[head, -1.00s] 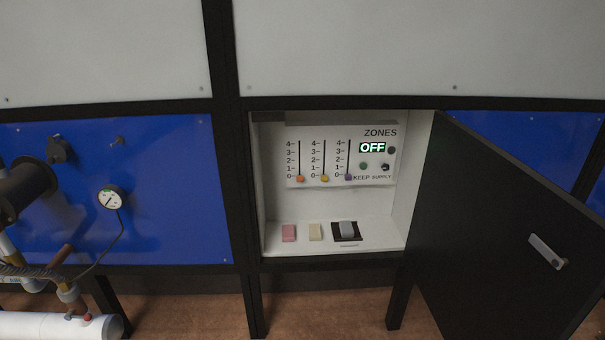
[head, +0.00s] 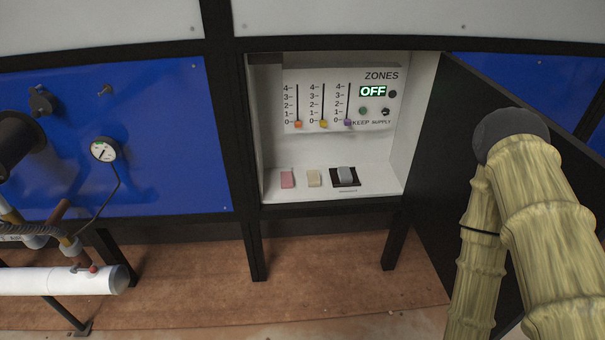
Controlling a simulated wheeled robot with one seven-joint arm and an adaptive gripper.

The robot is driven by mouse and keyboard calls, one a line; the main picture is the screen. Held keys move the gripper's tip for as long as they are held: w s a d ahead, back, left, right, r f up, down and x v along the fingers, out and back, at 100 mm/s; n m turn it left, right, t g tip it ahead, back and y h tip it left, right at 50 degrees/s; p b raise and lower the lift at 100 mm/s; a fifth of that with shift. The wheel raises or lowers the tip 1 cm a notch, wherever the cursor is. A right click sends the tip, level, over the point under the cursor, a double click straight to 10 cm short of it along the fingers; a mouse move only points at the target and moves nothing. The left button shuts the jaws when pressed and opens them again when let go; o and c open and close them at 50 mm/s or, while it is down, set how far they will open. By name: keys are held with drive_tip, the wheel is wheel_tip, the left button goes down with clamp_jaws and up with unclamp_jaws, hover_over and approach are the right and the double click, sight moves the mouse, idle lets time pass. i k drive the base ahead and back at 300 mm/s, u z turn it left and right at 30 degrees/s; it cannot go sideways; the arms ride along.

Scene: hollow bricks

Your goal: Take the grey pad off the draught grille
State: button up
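The grey pad (head: 345,174) lies on the dark draught grille (head: 343,183) on the cabinet floor, at the right of a row of pads. The grille shows as a dark square around and in front of the pad. My arm, in a yellowish ribbed cover, shows at the right in front of the open door. My gripper itself cannot be made out, so its state is not seen.
A pink pad (head: 287,179) and a cream pad (head: 313,178) lie left of the grille. The ZONES panel (head: 340,100) above reads OFF, with three sliders at 0. The open black door (head: 455,150) bounds the cabinet's right side. A white pipe (head: 55,281) is at lower left.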

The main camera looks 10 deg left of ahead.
sight(345, 175)
drive_tip(key=u, duration=0.05)
drive_tip(key=i, duration=1)
